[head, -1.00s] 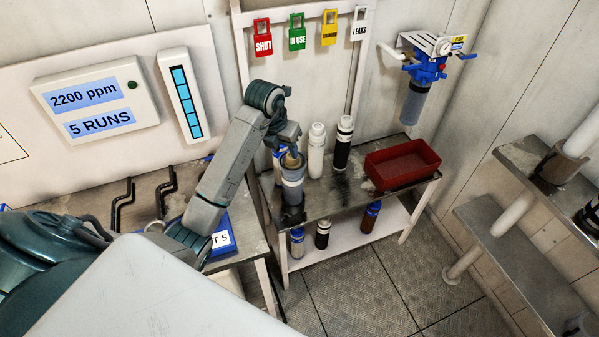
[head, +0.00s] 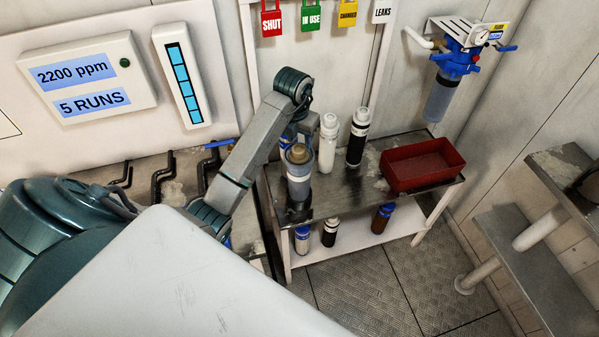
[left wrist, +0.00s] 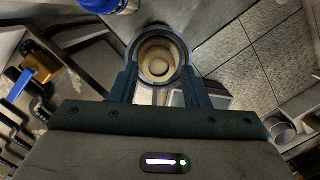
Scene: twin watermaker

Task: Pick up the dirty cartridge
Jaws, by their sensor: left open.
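The dirty cartridge, with a tan-brown round top (head: 298,153), stands upright in a grey translucent cup (head: 299,185) on the metal bench. In the left wrist view its pale round end (left wrist: 158,62) sits inside a dark ring. My left gripper (head: 296,135) is open at the cup's top, coming from behind it in the head view; its fingers are mostly hidden there. In the left wrist view the fingers (left wrist: 158,75) stand on either side of the ring. Whether they touch it, I cannot tell. My right gripper is not in view.
A red bin (head: 424,168) is on the bench's right. Small bottles stand on the lower shelf (head: 350,243). A blue filter housing (head: 452,62) hangs on the wall.

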